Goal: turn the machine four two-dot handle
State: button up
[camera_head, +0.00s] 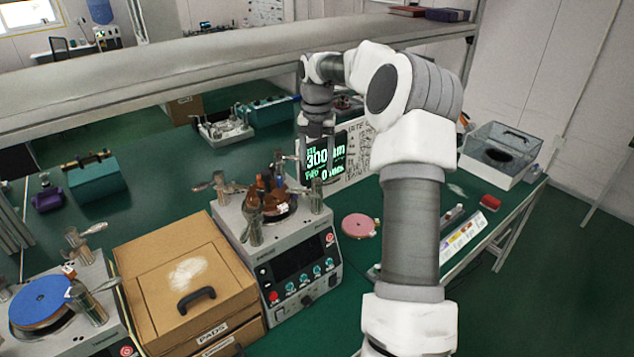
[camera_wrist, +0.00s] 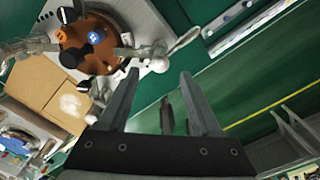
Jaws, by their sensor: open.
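A grey lapping machine (camera_head: 292,257) stands mid-bench, with a brown plate assembly (camera_head: 268,200) on top. Several metal posts with lever handles ring the plate, including a front post (camera_head: 254,228) and a right post (camera_head: 316,196). In the wrist view the brown plate (camera_wrist: 88,55) carries orange, black and blue knobs, and a metal lever handle (camera_wrist: 172,45) sticks out to its right. Dot marks are too small to tell which handle has two. My gripper (camera_head: 317,176) hangs fingers-down behind the machine's right side. Its fingers (camera_wrist: 160,80) are apart and empty, with the lever beyond their tips.
A brown drawer box (camera_head: 215,262) stands left of the machine, and another machine with a blue disc (camera_head: 41,300) is further left. A display (camera_head: 345,150) stands behind. A pink disc (camera_head: 358,226) lies to the right, and a clear case (camera_head: 500,155) is at far right.

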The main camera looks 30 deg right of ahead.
aim_at(317, 180)
notch_tip(317, 180, down, 7)
jog(key=shift+r, duration=0.15)
grip_shut()
dwell(0.5)
dwell(1.0)
